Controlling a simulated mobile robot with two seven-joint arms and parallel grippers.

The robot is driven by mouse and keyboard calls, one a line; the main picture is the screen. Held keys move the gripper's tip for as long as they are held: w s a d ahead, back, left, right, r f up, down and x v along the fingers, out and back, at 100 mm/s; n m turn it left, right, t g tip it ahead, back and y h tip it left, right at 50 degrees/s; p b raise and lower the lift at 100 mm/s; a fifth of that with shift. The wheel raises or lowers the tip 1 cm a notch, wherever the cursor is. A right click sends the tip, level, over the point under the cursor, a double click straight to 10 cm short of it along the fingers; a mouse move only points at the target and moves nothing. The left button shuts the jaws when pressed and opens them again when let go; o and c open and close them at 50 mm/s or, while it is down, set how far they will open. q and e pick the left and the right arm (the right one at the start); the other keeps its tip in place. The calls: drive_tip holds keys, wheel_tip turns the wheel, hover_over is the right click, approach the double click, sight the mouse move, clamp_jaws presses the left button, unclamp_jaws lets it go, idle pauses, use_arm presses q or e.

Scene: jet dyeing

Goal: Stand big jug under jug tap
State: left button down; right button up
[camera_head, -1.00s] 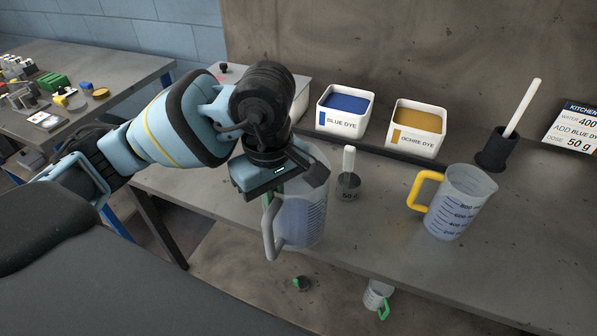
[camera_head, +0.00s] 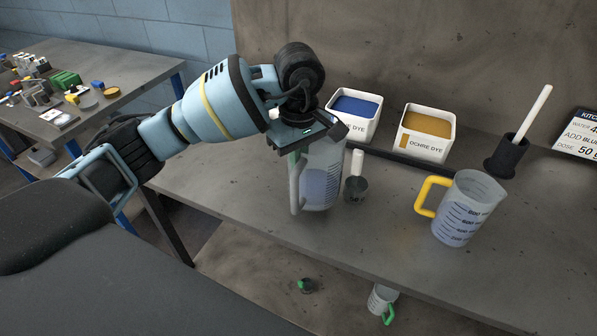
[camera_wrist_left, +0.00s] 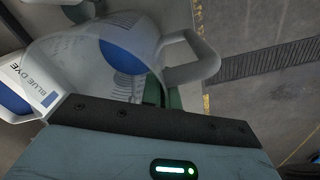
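The big jug (camera_head: 322,178), translucent with a pale grey handle and dark scale marks, is upright over the bench, its lower part bluish. My left gripper (camera_head: 308,150) is at its upper part on the handle side and appears shut on it, the fingers mostly hidden. In the left wrist view the jug (camera_wrist_left: 88,62) shows its open mouth, a blue patch inside, and its handle (camera_wrist_left: 205,58) to the right. I cannot tell whether its base touches the bench. The jug tap is not recognisable in these frames. My right gripper is out of view.
Behind are the blue dye bin (camera_head: 358,125) and ochre dye bin (camera_head: 424,147). A yellow-handled jug (camera_head: 470,215) stands right. A green-handled jug (camera_head: 380,300) is lower down. The front bench (camera_head: 350,240) is clear.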

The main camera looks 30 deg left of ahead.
use_arm(q)
drive_tip(key=shift+f, duration=1.55)
drive_tip(key=shift+f, duration=0.1)
drive_tip(key=shift+f, duration=0.1)
drive_tip(key=c, duration=1.7)
unclamp_jaws()
wheel_tip(320, 180, up, 12)
drive_tip(key=shift+r, duration=0.2)
